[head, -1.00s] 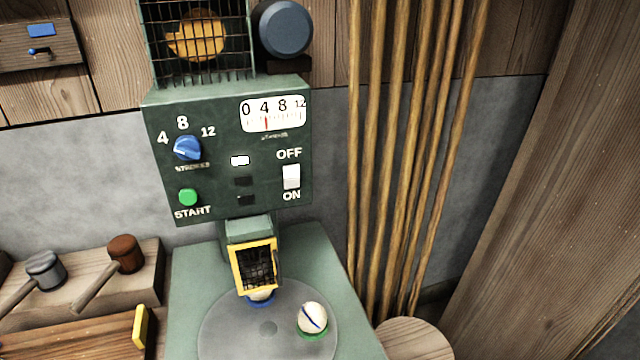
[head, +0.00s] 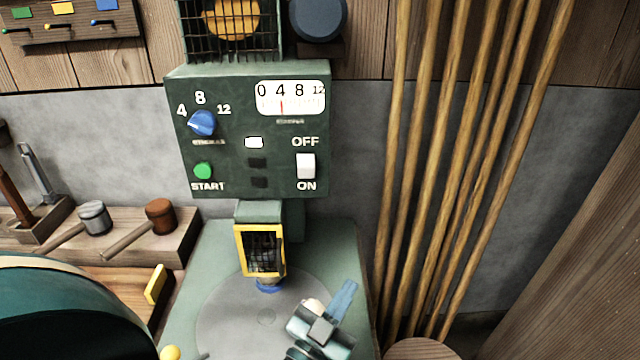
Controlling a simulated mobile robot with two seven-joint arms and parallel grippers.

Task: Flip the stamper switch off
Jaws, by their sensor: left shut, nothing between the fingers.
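The stamper's green control panel (head: 228,150) faces me in the middle of the head view. Its white rocker switch (head: 306,166) sits at the panel's right side, with OFF printed above it and ON below; I cannot tell surely which way it is tipped. My left gripper (head: 344,292) is shut and empty, below the switch and over the round grey plate (head: 230,320), clear of the panel. My right gripper is not in view.
The panel also has a blue knob (head: 202,123), a green START button (head: 203,171) and a meter (head: 291,97) with its needle near 4. A yellow-framed guard (head: 261,250) stands below. Tall wooden poles (head: 455,160) lean at the right; mallets (head: 160,216) lie at the left.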

